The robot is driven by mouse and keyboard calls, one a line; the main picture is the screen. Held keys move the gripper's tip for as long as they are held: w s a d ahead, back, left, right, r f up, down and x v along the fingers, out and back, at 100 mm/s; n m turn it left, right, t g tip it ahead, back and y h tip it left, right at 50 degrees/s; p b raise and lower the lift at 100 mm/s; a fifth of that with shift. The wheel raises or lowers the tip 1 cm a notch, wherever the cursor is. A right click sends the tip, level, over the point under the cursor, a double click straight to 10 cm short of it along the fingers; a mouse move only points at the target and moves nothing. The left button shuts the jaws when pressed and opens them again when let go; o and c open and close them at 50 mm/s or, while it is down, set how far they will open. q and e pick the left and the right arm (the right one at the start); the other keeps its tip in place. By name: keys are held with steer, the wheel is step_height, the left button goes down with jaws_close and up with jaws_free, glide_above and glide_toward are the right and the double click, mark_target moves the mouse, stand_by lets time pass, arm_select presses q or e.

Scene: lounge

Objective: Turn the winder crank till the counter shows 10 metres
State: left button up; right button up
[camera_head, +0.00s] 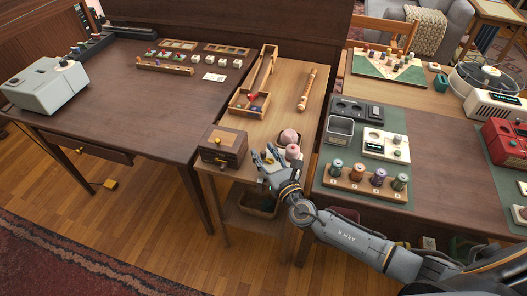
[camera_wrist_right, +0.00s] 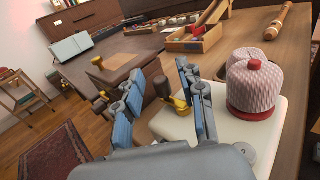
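The winder is a cream base (camera_wrist_right: 245,130) carrying a pink patterned yarn cake (camera_wrist_right: 255,88) with a red knob on top. Its crank shows a dark brown grip (camera_wrist_right: 162,88) and a gold part (camera_wrist_right: 180,102). In the head view the pink cake (camera_head: 292,153) stands just right of my right gripper (camera_head: 267,158). In the wrist view my right gripper (camera_wrist_right: 162,100) is open, its fingers spread on either side of the crank grip; I cannot tell whether they touch it. No counter reading is legible. My left gripper is out of view.
A wooden box (camera_head: 222,146) stands left of the right gripper. Behind are a second pink ball (camera_head: 289,136), a divided wooden tray (camera_head: 250,103) and a turned wooden rod (camera_head: 307,90). A spool rack (camera_head: 350,187) and cream device (camera_head: 386,146) stand to the right.

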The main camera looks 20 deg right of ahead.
steer(key=s+d, duration=0.1)
steer(key=s, duration=1)
steer(key=shift+d, duration=0.35)
